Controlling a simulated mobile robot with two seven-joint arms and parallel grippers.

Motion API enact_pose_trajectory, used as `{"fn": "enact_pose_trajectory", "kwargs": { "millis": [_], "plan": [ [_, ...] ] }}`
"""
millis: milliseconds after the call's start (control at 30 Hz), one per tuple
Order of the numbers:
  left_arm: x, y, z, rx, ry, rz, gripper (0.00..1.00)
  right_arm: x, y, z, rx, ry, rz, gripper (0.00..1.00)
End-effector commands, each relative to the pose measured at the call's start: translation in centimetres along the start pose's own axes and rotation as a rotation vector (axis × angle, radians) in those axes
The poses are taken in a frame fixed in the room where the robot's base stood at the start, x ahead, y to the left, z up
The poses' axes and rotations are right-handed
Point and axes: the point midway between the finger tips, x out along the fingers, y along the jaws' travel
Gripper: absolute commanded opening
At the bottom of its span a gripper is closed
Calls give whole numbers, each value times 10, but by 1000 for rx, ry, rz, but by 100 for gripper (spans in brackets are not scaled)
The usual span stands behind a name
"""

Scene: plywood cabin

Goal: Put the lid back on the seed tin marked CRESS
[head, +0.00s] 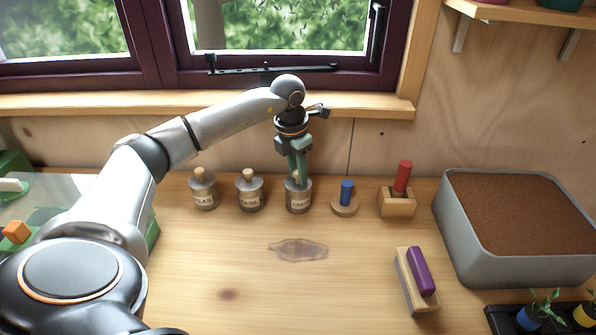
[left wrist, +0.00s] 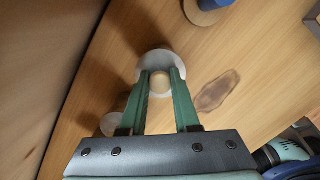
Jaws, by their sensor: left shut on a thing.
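The seed tin marked CRESS (head: 299,203) is a grey tin with a pale label, standing upright third in a row of tins. My left gripper (head: 297,180) points straight down at its top, with green fingers closed around a pale round knob (left wrist: 160,82), which I take as the lid's. In the left wrist view the grey round top (left wrist: 152,60) shows around the knob, between and beyond the fingertips (left wrist: 161,73). The fingers hide part of the lid's edge, so I cannot tell whether it sits flush. My right gripper is not in view.
To the left stand the PEAS tin (head: 204,193) and BASIL tin (head: 250,195), both with knobbed lids. To the right are a blue peg on a round base (head: 344,206), a red peg in a wooden block (head: 397,204) and a grey soil tub (head: 460,235).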

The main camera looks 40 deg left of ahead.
Motion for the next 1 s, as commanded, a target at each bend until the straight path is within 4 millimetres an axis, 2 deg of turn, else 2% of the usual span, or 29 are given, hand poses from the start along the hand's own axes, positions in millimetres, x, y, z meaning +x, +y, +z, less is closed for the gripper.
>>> {"fn": "enact_pose_trajectory", "kwargs": {
  "millis": [467, 500, 800, 1000],
  "plan": [
    [0, 0, 0, 0, 0, 0, 0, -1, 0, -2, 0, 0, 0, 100],
    [0, 0, 0, 0, 0, 0, 31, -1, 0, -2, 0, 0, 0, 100],
    [0, 0, 0, 0, 0, 0, 65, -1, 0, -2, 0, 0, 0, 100],
    [0, 0, 0, 0, 0, 0, 67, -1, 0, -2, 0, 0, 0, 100]
  ]
}}
